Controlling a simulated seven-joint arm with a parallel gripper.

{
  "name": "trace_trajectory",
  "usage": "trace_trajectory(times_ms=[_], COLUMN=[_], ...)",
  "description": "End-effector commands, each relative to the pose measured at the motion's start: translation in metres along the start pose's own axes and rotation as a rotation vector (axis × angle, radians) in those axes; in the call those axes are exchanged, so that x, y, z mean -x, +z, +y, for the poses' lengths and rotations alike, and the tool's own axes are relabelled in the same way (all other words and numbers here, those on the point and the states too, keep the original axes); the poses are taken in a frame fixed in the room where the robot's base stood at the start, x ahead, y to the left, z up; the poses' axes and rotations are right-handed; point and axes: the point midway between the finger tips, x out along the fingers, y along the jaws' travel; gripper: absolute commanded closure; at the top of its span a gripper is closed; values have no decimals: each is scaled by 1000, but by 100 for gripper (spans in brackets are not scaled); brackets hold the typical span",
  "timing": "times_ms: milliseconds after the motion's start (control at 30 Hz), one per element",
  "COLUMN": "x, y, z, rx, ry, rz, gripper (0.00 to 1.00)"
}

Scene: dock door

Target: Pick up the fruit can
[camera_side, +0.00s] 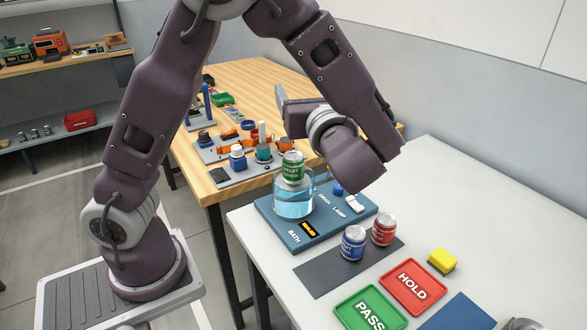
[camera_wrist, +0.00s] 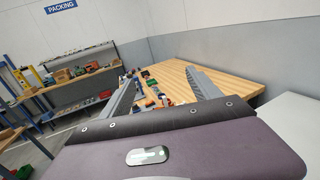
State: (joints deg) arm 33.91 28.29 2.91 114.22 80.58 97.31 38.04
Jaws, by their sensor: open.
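A blue can (camera_side: 353,243) and a red can (camera_side: 383,229) stand upright side by side on a dark mat (camera_side: 318,274). My gripper (camera_side: 281,96) is above and behind the bath, apart from all cans. In the wrist view my gripper (camera_wrist: 162,75) has its two grey fingers spread with nothing held; no can is clearly visible there.
The bath sits on a blue base (camera_side: 325,230) with a lamp switch. A green PASS tray (camera_side: 370,308), a red HOLD tray (camera_side: 413,288) and a yellow block (camera_side: 442,261) are at the front right. The wooden bench (camera_side: 262,78) behind holds several small items. White table (camera_side: 470,200) is clear at right.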

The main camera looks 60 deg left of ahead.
Motion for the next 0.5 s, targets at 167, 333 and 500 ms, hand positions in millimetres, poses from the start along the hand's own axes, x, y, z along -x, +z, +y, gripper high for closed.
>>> trace_trajectory(times_ms=[167,333,500], x=[-1,1,-12], y=[-120,-182,-193], z=[7,6,6], rx=[-4,9,15], ry=[22,22,26], rz=[20,24,25], gripper=[28,28,28])
